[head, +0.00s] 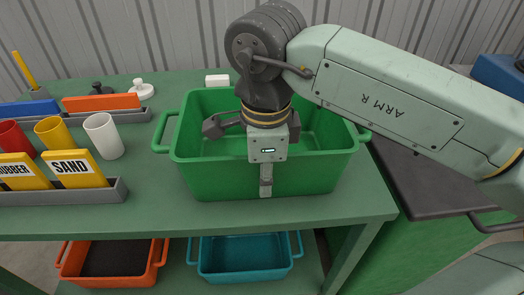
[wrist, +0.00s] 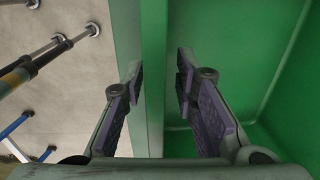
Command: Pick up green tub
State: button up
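The green tub (head: 320,178) stands on the green table, upright, with a handle at each end. It looks empty where its inside shows. My gripper (head: 266,168) points down at the middle of the tub's front wall. One finger shows outside that wall in the head view; the other is hidden. In the wrist view, the tub's rim (wrist: 153,60) runs between the two fingers of my gripper (wrist: 160,85). The fingers stand apart, one on the outer side and one on the inner side, with a visible gap by the inner finger.
A grey rack (head: 60,192) with yellow SAND and RUBBER blocks and several cups (head: 103,136) stand left of the tub. A white block (head: 217,81) lies behind it. Orange (head: 112,262) and teal (head: 245,260) tubs sit below. A dark surface (head: 425,185) is at right.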

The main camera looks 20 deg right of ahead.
notch_tip(320, 180, down, 2)
jog(key=shift+w+f+b, duration=0.15)
jog(key=shift+f+b, duration=0.1)
jog(key=shift+b, duration=0.2)
jog(key=shift+r, duration=0.1)
jog(key=shift+c, duration=0.3)
grip_shut()
